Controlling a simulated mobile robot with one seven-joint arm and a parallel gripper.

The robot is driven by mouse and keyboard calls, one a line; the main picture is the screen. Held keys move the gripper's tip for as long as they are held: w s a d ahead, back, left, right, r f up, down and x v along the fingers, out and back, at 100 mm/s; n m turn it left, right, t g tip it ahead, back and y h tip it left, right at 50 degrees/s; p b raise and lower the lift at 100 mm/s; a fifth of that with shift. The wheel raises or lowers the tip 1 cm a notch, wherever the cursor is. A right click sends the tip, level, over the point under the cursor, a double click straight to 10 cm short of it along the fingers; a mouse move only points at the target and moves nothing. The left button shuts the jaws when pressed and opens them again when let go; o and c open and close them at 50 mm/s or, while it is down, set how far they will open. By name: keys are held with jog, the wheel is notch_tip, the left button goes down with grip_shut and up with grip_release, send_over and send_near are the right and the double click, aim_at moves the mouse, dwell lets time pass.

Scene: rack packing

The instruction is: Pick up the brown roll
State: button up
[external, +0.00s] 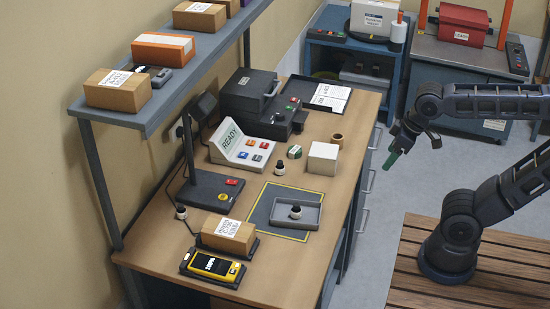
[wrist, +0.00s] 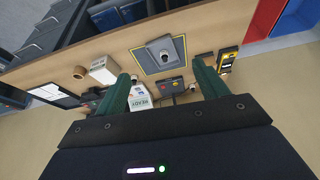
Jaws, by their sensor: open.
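The brown roll (external: 337,140) is a small upright cylinder on the wooden bench, near its front edge, just behind a white box (external: 323,158). In the wrist view the roll (wrist: 79,72) is small, left of the white box (wrist: 103,70) and outside the span of the fingers. My gripper (external: 391,160) hangs off the bench's right side, over the floor, apart from the roll. In the wrist view its two green fingers (wrist: 162,84) are spread with nothing held between them.
A grey tray (external: 312,218) holding a small dark-and-white item sits on a yellow-edged mat (external: 257,216). A READY console (external: 226,150), a green-topped item (external: 294,152) and a dark machine (external: 246,93) stand near the roll. A shelf (external: 189,68) with boxes overhangs the bench's back.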

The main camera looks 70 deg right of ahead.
jog(key=w+d+m+g, duration=0.1)
jog(key=w+d+m, duration=0.4)
jog(key=w+d, duration=0.45)
jog(key=m+g, duration=0.3)
jog(key=m, duration=1.1)
send_over(337, 137)
jog(key=f, duration=1.9)
jog(key=shift+w+d+f, duration=0.1)
jog(key=shift+d+f, duration=0.1)
jog(key=shift+f, duration=0.15)
jog(key=shift+d+f, duration=0.2)
jog(key=shift+d, duration=0.1)
jog(key=shift+f, duration=0.55)
notch_tip(337, 137, down, 5)
jog(key=shift+r, duration=0.15)
jog(key=shift+a+f, duration=0.2)
jog(key=shift+f, duration=1.1)
jog(key=shift+a+f, duration=0.15)
jog(key=shift+f, duration=1.1)
jog(key=c, duration=1.1)
